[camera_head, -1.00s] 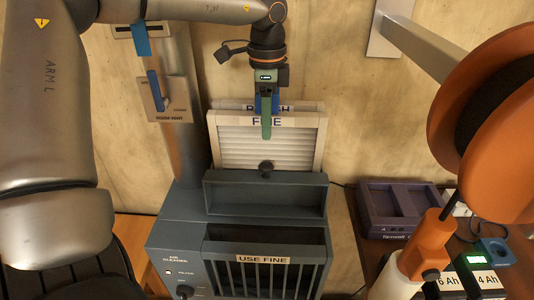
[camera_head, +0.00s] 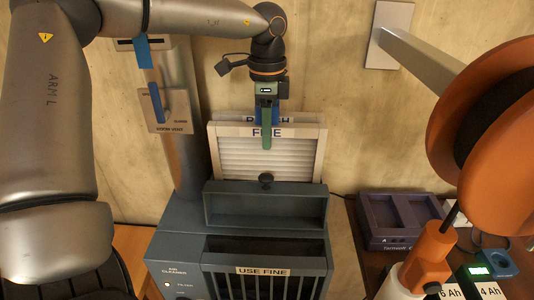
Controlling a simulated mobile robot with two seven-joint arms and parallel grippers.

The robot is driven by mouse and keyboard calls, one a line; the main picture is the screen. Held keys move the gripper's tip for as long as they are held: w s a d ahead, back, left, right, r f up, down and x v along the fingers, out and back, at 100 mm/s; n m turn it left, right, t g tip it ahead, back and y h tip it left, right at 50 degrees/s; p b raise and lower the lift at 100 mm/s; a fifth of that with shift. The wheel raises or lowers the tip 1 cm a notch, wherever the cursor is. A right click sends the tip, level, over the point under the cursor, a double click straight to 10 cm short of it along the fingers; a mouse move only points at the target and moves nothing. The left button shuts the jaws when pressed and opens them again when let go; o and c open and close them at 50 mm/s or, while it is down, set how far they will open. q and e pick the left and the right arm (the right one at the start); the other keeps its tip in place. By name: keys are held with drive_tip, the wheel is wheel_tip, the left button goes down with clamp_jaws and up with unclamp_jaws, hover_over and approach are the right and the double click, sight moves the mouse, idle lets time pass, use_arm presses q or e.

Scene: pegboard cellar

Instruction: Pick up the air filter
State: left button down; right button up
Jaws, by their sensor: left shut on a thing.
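A white pleated air filter (camera_head: 262,158) with a pale frame, labelled "FINE", stands upright at the back of the dark grey air cleaner (camera_head: 188,246) in the head view. A second filter frame (camera_head: 222,118), its label partly covered, shows just behind it. My left gripper (camera_head: 267,132) points down and is shut on the top edge of the "FINE" filter, with its green finger in front of the label. The far finger is mostly hidden. The air cleaner's front grille carries a "USE FINE" label (camera_head: 263,271). My right gripper is not in view.
A switch plate (camera_head: 167,112) is at the left. An orange reel (camera_head: 455,150) hangs at the right, above a purple tray (camera_head: 388,241) and a green-lit charger (camera_head: 487,271).

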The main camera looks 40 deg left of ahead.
use_arm(q)
drive_tip(key=shift+r, duration=0.15)
wheel_tip(320, 180, up, 9)
drive_tip(key=shift+r, duration=0.1)
wheel_tip(320, 180, up, 9)
drive_tip(key=p, duration=0.1)
drive_tip(key=shift+f+p, duration=0.2)
drive_tip(key=shift+p, duration=0.2)
drive_tip(key=shift+s+d+f, duration=0.1)
